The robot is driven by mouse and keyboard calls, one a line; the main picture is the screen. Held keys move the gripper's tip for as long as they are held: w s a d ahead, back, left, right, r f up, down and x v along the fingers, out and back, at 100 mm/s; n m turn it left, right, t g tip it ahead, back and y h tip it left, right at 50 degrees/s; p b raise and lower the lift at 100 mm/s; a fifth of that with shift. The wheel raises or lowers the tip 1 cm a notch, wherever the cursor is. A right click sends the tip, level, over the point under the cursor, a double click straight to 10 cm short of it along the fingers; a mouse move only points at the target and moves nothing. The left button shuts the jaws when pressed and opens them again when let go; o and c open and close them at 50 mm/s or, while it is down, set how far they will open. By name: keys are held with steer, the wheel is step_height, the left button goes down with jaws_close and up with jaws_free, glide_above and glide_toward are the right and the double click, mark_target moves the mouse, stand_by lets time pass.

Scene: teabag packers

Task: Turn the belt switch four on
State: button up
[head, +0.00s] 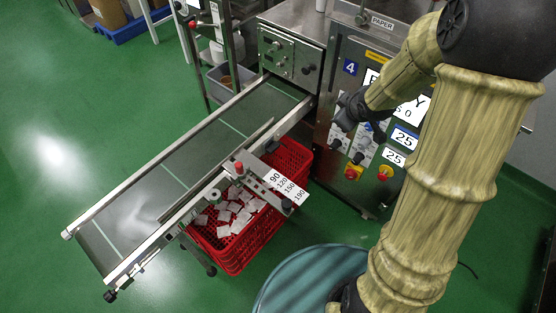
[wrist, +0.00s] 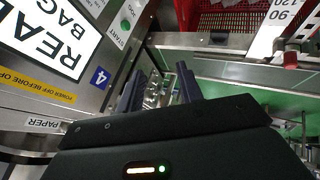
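The packing machine marked with a blue 4 (head: 350,67) stands at the back, its conveyor belt (head: 195,150) running toward the front left. A metal box with knobs (head: 290,52) sits at the belt's far end. Another panel with dark knobs (head: 350,145) is on the machine's front, partly hidden by my gripper. I cannot tell which knob is the belt switch. My gripper (head: 345,112) is in front of that panel. In the wrist view, my gripper's two dark fingers (wrist: 159,90) are apart with nothing between them. The 4 sign (wrist: 100,77) is upside down at their left.
A red crate (head: 235,250) of teabags stands under the belt's side. A red-topped knob (head: 239,167) and a number plate (head: 285,185) stick out there. A teal round drum top (head: 310,280) is at the front. Green floor is clear at the left.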

steer(key=w+a+f+n+t+y+b, duration=0.1)
steer(key=w+a+f+n+y+b, duration=0.2)
steer(key=w+f+n+b, duration=0.5)
steer(key=n+g+y+b, duration=0.4)
steer(key=n+y+b, duration=0.9)
steer(key=n+b, duration=0.3)
glide_toward(273, 148)
steer(key=d+m, duration=0.1)
steer(key=d, duration=0.3)
steer(key=shift+s+a+f+b, duration=0.15)
steer(key=shift+f+b, duration=0.2)
steer(key=shift+f, duration=0.1)
steer(key=shift+a, duration=0.15)
steer(key=b+x, duration=0.3)
steer(key=x, duration=0.8)
steer(key=shift+a, duration=0.35)
jaws_close()
